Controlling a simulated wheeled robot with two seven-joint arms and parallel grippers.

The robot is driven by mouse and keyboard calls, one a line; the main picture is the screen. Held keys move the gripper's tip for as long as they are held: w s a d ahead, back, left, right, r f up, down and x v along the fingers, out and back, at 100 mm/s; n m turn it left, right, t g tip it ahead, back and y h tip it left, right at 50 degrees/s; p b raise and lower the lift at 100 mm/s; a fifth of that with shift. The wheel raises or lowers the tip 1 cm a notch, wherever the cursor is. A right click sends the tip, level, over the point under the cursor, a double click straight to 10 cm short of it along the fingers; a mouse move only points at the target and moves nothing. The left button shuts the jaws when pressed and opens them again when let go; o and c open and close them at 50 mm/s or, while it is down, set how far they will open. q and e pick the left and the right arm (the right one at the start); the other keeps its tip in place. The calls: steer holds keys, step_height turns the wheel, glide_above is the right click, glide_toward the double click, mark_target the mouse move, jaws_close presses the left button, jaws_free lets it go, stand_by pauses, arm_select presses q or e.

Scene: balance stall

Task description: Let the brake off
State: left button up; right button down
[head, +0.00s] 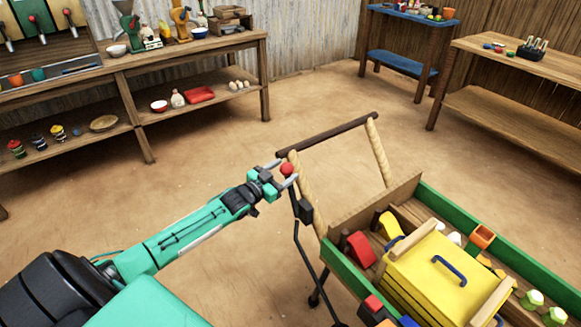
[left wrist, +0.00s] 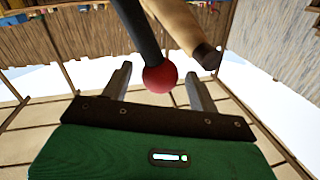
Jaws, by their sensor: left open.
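The brake lever (head: 297,205) is a thin black bar on the near left side of the cart, topped by a red ball knob (head: 287,169). My left gripper (head: 286,170) is open, with its fingers on either side of the red knob in the head view. In the left wrist view the knob (left wrist: 160,78) shows between the two apart fingertips (left wrist: 158,90), with a gap to each finger. The cart (head: 346,266) has green sides and a dark push bar (head: 327,135) on pale wooden posts. My right gripper is not in view.
The cart carries a yellow box (head: 440,265), a red roll (head: 361,249) and other small items. One pale post (head: 305,190) stands close beside my gripper. A long wooden bench (head: 190,50) and a blue table (head: 400,60) stand behind; the floor between is clear.

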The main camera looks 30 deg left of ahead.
mark_target(291, 166)
arm_select(q)
steer(key=shift+w+d, duration=0.2)
steer(key=shift+w, duration=0.7)
steer(key=shift+w+d, duration=0.2)
steer(key=shift+w, duration=0.65)
